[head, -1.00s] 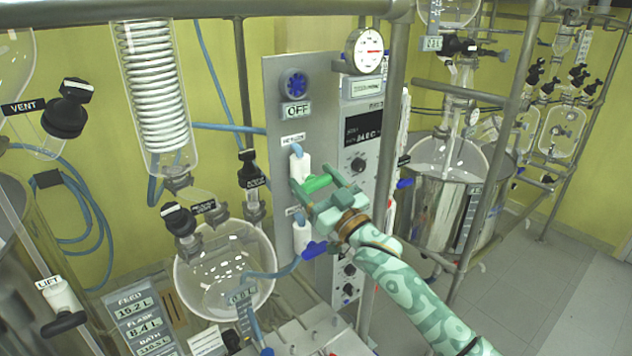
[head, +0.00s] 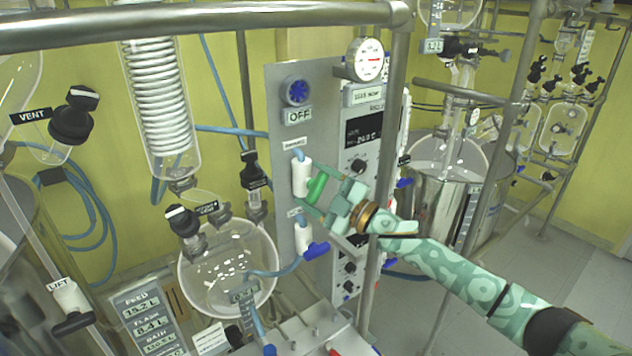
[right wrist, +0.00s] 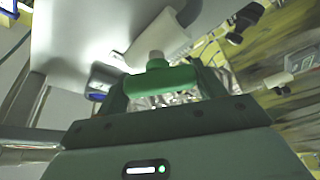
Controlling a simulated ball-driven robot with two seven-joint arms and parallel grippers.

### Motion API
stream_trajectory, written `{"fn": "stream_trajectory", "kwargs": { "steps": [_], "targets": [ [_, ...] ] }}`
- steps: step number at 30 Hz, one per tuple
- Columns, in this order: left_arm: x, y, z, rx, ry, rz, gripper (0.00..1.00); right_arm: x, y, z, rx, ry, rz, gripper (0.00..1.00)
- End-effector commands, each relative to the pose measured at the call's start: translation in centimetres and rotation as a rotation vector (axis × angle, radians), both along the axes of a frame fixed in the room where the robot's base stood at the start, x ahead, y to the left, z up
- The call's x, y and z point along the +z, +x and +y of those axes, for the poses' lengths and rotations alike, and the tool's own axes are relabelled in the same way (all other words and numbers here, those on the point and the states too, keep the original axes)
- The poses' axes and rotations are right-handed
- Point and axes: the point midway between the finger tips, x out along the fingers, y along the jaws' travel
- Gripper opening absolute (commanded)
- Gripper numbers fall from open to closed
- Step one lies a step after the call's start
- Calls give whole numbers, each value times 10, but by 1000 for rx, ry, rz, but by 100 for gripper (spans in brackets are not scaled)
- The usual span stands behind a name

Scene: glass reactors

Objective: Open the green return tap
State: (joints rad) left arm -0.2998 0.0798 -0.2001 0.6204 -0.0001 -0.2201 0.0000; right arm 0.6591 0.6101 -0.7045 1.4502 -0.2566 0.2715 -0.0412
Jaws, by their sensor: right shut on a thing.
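The green return tap has a white body (head: 302,178) on the grey panel, with a blue hose at its top. Its green handle (head: 317,187) slants steeply, upper end to the right. My right gripper (head: 319,192) reaches in from the right and is shut on this handle. In the right wrist view the green handle (right wrist: 160,79) lies across between the two fingers, in front of the white tap body (right wrist: 158,38). My left gripper is not in view.
A second white tap with a blue handle (head: 316,250) sits just below. A metal post (head: 385,150) stands right of the panel, close to my right arm. A round glass flask (head: 228,270) hangs at lower left. A gauge (head: 368,59) is above.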

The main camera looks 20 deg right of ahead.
Motion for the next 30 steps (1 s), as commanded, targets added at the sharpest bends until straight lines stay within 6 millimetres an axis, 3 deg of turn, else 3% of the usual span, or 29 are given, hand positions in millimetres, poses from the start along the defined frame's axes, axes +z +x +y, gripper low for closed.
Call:
{"fn": "stream_trajectory", "kwargs": {
  "steps": [15,30],
  "targets": [
    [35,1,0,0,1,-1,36,0,0,1,0,-389,-140,46],
    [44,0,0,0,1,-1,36,-4,-1,1,1,-509,-183,46]
  ]
}}
